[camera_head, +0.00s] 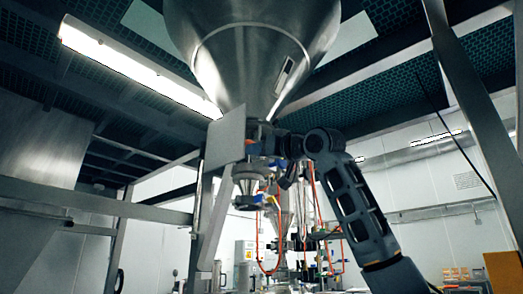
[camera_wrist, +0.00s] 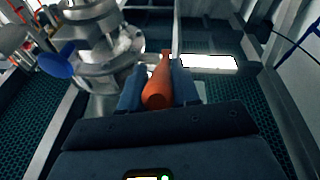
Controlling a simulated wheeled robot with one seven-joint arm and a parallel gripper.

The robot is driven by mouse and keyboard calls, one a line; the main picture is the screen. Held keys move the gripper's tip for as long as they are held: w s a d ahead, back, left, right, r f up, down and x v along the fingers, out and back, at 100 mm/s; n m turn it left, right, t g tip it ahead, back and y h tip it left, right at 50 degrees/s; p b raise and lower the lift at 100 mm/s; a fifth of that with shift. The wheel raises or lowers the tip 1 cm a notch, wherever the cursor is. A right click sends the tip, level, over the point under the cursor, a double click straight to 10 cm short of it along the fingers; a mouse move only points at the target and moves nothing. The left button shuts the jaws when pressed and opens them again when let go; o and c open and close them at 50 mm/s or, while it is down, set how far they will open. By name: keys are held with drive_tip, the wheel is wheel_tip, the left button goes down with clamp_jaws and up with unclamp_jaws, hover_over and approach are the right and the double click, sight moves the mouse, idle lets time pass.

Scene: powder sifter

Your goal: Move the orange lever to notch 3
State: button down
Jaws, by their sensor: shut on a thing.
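In the wrist view the orange lever (camera_wrist: 157,88) lies between the two blue-grey fingers of my gripper (camera_wrist: 158,88), which is shut on it. The notches cannot be made out. In the head view my arm reaches up from the lower right to the outlet under the steel hopper (camera_head: 258,50).
A blue knob (camera_wrist: 56,65) shows beside the flange in the wrist view. A flat metal plate (camera_head: 226,137) hangs left of the hopper outlet. Steel frame posts (camera_head: 470,100) stand at the right. Orange hoses (camera_head: 316,215) and a second machine are beyond.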

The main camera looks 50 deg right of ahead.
drive_tip(key=c, duration=0.9)
unclamp_jaws()
drive_tip(key=b+v, duration=0.2)
drive_tip(key=v, duration=0.5)
drive_tip(key=shift+s+f, duration=0.15)
drive_tip(key=shift+s, duration=0.2)
drive_tip(key=shift+c, duration=0.4)
